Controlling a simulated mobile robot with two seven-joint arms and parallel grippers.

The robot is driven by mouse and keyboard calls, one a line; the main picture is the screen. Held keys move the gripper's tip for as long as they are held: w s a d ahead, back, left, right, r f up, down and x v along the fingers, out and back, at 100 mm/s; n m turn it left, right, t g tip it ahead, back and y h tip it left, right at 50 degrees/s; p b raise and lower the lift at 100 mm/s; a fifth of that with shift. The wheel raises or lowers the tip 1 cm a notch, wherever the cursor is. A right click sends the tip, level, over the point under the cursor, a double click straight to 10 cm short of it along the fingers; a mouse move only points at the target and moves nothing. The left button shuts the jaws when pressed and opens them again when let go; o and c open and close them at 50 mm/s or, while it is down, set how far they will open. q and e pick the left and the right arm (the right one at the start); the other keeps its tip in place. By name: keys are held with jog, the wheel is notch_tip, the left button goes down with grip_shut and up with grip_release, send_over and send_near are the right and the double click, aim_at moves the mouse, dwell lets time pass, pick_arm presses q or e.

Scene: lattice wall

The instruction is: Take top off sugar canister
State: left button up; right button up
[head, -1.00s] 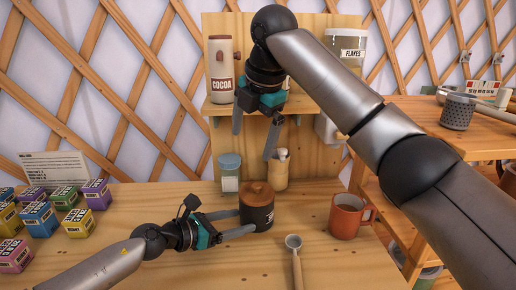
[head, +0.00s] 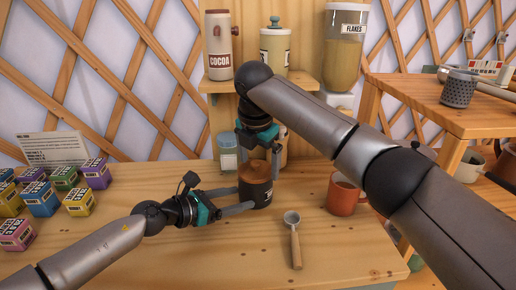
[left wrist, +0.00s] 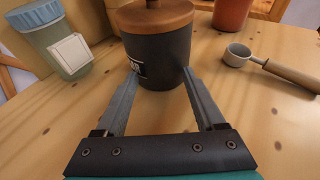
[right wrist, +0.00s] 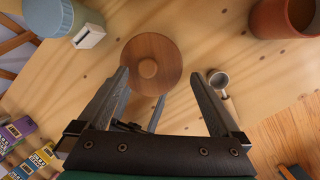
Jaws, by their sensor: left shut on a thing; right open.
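The sugar canister (head: 258,193) is a dark, round pot standing upright on the table. Its wooden lid (head: 255,172) with a round knob is on it; the lid also shows from above in the right wrist view (right wrist: 151,64). My left gripper (head: 246,198) is shut on the canister's dark body from the left side, a finger on either side, as the left wrist view (left wrist: 160,78) shows. My right gripper (head: 258,165) is open and empty, pointing down above the lid. In the right wrist view (right wrist: 160,80) its fingers are spread, with the knob between and beyond them.
A blue-lidded jar (head: 228,152) stands behind the canister. An orange mug (head: 344,194) and a metal scoop with wooden handle (head: 295,240) lie to the right. Several coloured boxes (head: 40,197) are at the left. A shelf (head: 300,80) holds cocoa and flakes containers.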

aim_at(259, 174)
jog(key=shift+w+f, duration=0.15)
jog(key=shift+f, duration=0.35)
jog(key=c, duration=1.4)
jog(key=shift+o, duration=0.2)
jog(key=shift+r, duration=0.1)
jog(key=shift+r, duration=2.45)
